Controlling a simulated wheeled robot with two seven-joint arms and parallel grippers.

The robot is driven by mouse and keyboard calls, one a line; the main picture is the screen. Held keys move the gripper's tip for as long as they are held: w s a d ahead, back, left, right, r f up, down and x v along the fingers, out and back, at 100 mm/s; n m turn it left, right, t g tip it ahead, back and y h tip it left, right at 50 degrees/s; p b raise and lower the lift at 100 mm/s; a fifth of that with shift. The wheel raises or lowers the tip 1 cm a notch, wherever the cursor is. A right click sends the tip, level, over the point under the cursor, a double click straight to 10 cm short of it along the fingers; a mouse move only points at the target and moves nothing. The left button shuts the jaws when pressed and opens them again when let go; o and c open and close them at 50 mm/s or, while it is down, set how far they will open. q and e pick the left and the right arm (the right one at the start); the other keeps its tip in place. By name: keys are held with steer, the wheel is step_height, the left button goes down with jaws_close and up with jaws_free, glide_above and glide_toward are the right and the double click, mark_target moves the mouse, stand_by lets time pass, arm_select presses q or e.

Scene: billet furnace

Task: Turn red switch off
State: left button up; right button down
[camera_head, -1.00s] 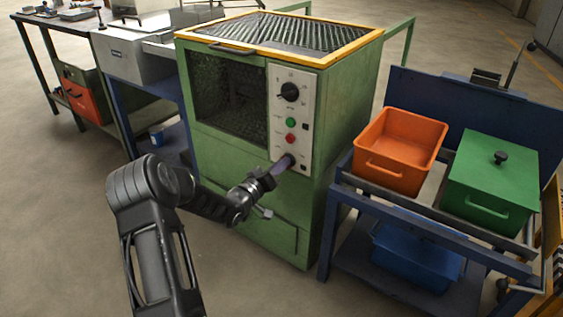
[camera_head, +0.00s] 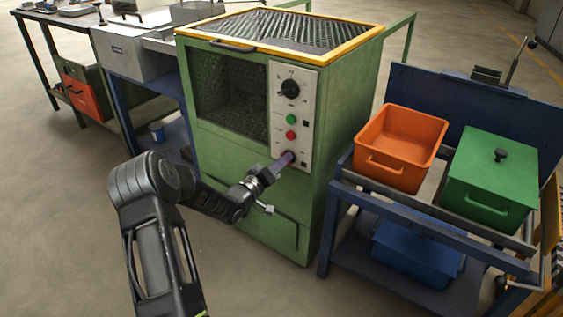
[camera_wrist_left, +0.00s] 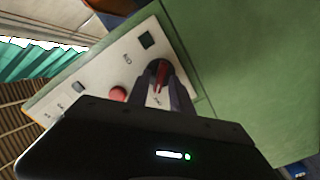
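The red switch (camera_wrist_left: 162,73) is a red handle on a dark round base at the low end of the furnace's pale control panel (camera_head: 305,100). My left gripper (camera_head: 289,159) reaches it from the lower left in the head view and largely covers it there. In the left wrist view, the fingers of my left gripper (camera_wrist_left: 161,86) are apart, one on each side of the red handle. I cannot tell whether they touch it. A red button (camera_head: 291,135), a green button (camera_head: 291,119) and a black dial (camera_head: 290,90) sit higher on the panel. My right gripper is out of view.
The green furnace (camera_head: 345,130) stands in the middle. A blue cart (camera_head: 335,215) close on its right carries an orange bin (camera_head: 400,150) and a green lidded box (camera_head: 493,170), with a blue bin (camera_head: 415,255) below. Open floor lies in front.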

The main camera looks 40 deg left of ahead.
arm_select(q)
steer(key=shift+o, duration=0.4)
steer(key=s+p, duration=0.1)
steer(key=s, duration=0.6)
steer(key=shift+s+p, duration=0.3)
steer(key=shift+s, duration=0.1)
steer(key=shift+d, duration=0.1)
